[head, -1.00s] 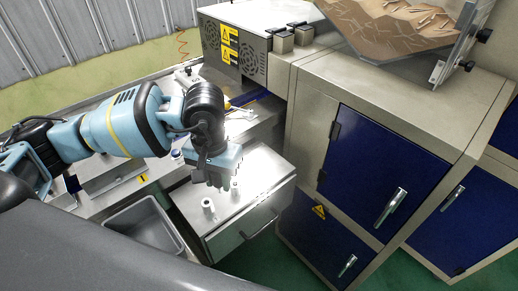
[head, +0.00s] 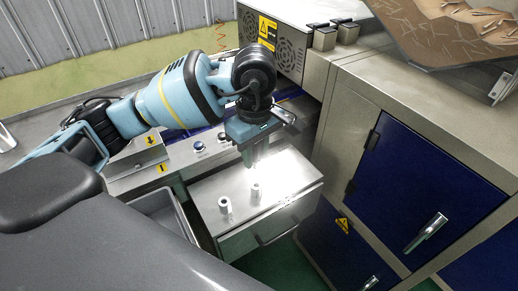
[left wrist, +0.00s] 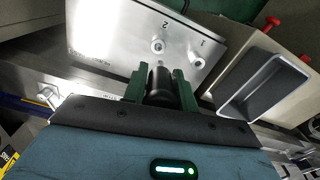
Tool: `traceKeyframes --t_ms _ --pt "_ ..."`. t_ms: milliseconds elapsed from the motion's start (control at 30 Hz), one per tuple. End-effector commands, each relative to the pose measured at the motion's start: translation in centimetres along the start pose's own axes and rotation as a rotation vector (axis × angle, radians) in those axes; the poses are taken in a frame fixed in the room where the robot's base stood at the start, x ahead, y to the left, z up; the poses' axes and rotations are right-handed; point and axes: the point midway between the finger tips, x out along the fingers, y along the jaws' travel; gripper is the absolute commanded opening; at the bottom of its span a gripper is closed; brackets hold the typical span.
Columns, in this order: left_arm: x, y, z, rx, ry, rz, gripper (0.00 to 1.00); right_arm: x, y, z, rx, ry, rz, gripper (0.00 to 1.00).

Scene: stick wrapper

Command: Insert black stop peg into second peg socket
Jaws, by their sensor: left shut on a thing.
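My left gripper (head: 256,157) is over the back part of a metal plate (head: 285,181), above and behind the right-hand socket. In the left wrist view its green fingers (left wrist: 160,88) are shut on the black stop peg (left wrist: 159,82), a dark cylinder. The peg is hard to make out in the head view. The second peg socket (left wrist: 158,46), a short pale ring beside a "2" mark, is just beyond the peg, apart from it; it also shows in the head view (head: 256,190). The first socket (head: 224,205), marked "1", stands to its left. My right gripper is out of view.
A grey bin (left wrist: 262,82) is beside the plate, on the socket 1 side. A grey machine cabinet with blue doors (head: 412,170) stands at the right. A vented box (head: 278,40) is behind the arm. The plate around the sockets is otherwise clear.

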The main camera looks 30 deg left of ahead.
Motion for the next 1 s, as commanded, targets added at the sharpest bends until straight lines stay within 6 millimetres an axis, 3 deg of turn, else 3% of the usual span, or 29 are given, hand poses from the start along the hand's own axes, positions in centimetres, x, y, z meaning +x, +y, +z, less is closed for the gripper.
traceKeyframes --t_ms 200,567,1000 --pt "-0.2 0.3 -0.1 -0.094 -0.001 -0.001 0.05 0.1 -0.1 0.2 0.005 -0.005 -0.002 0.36" --pt "-0.3 0.3 -0.1 -0.094 0.0 0.001 0.05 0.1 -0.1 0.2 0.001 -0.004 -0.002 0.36" --pt "1.1 0.3 -0.1 -0.093 -0.001 -0.001 0.05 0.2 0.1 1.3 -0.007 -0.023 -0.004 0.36"
